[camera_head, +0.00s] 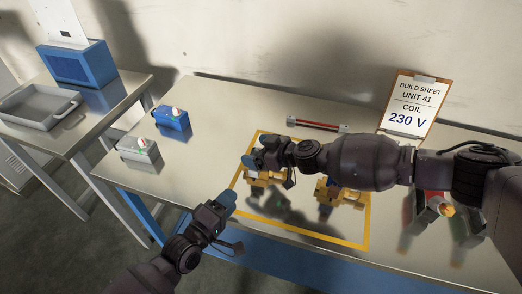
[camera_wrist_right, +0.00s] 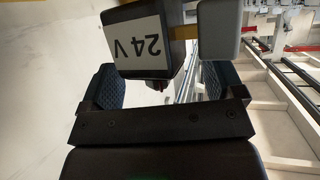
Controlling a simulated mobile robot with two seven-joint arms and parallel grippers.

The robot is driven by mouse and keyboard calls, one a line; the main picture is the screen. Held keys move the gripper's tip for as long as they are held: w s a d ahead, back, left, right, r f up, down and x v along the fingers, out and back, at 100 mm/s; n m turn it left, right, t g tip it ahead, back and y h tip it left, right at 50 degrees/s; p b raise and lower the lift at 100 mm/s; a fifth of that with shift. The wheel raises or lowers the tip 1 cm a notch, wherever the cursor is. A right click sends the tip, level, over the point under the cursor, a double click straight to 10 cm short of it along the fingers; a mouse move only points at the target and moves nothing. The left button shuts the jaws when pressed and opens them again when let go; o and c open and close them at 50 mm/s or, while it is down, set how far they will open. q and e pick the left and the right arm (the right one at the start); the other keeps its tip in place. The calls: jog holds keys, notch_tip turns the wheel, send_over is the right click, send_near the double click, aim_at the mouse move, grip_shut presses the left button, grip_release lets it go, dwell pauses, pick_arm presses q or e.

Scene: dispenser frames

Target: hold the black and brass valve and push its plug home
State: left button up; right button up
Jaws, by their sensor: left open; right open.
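In the head view, two brass-bodied valves sit inside the yellow outline on the bench. The left valve's brass body (camera_head: 262,178) shows below my right gripper (camera_head: 256,156), and its upper part is hidden. In the right wrist view, a black block labelled 24 V (camera_wrist_right: 142,43) lies between and beyond the open fingers, with a grey block (camera_wrist_right: 219,28) beside it, perhaps the plug. I cannot tell whether that plug is fully seated. The right valve (camera_head: 326,190) is partly hidden by my right arm. My left gripper (camera_head: 224,203) is open and empty, left of the outline.
A blue box (camera_head: 173,122) and a grey box (camera_head: 139,153) stand on the bench's left. A clipboard (camera_head: 409,103) reads COIL 230 V. A red and black bar (camera_head: 318,125) lies behind. Red and silver parts (camera_head: 432,205) lie right. A side table holds a grey tray (camera_head: 38,107).

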jog(key=shift+c, duration=0.3)
jog(key=c, duration=1.3)
jog(key=shift+o, duration=0.2)
